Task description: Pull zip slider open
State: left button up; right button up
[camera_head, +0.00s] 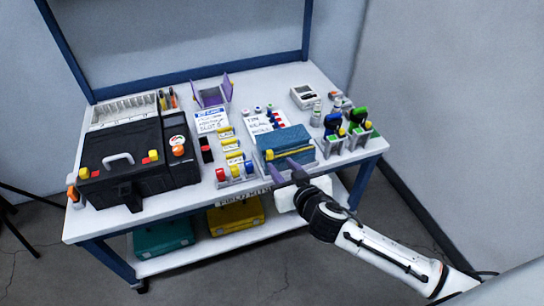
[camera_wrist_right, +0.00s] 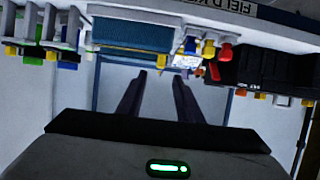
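A blue zip pouch (camera_head: 285,143) lies at the front right of the white table. A small yellow piece that looks like the zip slider (camera_head: 269,155) sits at its front left corner. My right gripper (camera_head: 282,166) is at the table's front edge, just in front of the pouch, its two dark purple fingers apart and empty. In the right wrist view the open fingers (camera_wrist_right: 159,77) point toward the pouch (camera_wrist_right: 132,35), and a small yellow piece (camera_wrist_right: 162,61) shows just beyond them. Contact with the slider cannot be told. My left gripper is not in view.
A black case (camera_head: 140,165) fills the table's left side. Small red, yellow and blue-topped parts (camera_head: 235,172) stand left of the pouch. Holders with green and blue tools (camera_head: 345,130) stand to its right. A purple holder (camera_head: 212,96) is behind. A lower shelf carries green and yellow cases (camera_head: 236,215).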

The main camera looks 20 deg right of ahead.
aim_at(271, 154)
jog(key=b+x, duration=0.1)
jog(key=x, duration=0.8)
jog(key=shift+a, duration=0.1)
grip_shut()
